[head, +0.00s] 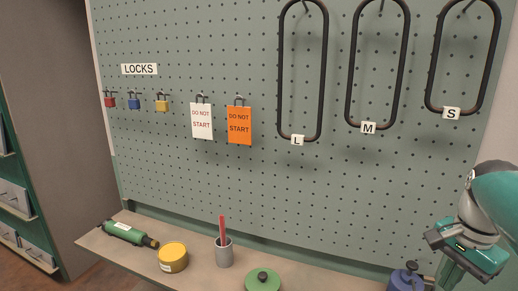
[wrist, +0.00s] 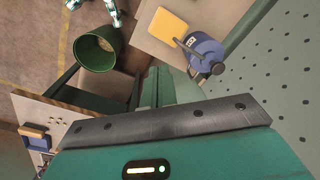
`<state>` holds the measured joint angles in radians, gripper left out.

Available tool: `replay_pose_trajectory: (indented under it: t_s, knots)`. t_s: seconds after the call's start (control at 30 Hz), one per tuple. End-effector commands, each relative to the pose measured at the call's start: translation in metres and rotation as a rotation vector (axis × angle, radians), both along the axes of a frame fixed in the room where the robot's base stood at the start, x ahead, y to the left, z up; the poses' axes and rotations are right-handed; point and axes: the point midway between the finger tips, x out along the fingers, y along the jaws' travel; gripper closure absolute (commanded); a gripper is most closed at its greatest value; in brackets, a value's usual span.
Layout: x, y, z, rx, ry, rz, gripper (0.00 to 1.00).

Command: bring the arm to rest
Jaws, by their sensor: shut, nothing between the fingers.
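My gripper (head: 449,273) is at the lower right of the head view, in front of the pegboard and close to a blue container on the shelf. Its fingers point down and are partly cut off by the frame's lower edge. In the wrist view the dark palm bar crosses the picture, and the gripper fingers (wrist: 155,82) show beyond it, together and holding nothing. The blue container (head: 405,278) also shows in the wrist view (wrist: 205,52), to the right of the fingers and apart from them.
The pegboard (head: 230,185) holds several padlocks, two tags and three black loops. A green bin (wrist: 97,48) stands lower, at left.

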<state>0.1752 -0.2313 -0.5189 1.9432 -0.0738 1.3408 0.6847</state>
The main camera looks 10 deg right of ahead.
Motion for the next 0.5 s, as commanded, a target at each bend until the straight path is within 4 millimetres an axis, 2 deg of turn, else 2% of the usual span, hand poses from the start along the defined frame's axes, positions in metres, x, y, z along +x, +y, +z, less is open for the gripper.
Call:
replay_pose_trajectory:
  t_s: [0.27,0.37,0.5]
  knots:
    - [0.017,0.064,-0.007,-0.041,-0.099,0.312,1.0]
    - [0.021,0.099,-0.011,-0.072,-0.148,0.475,1.0]
    - [0.019,0.163,-0.022,-0.154,-0.232,0.78,1.0]
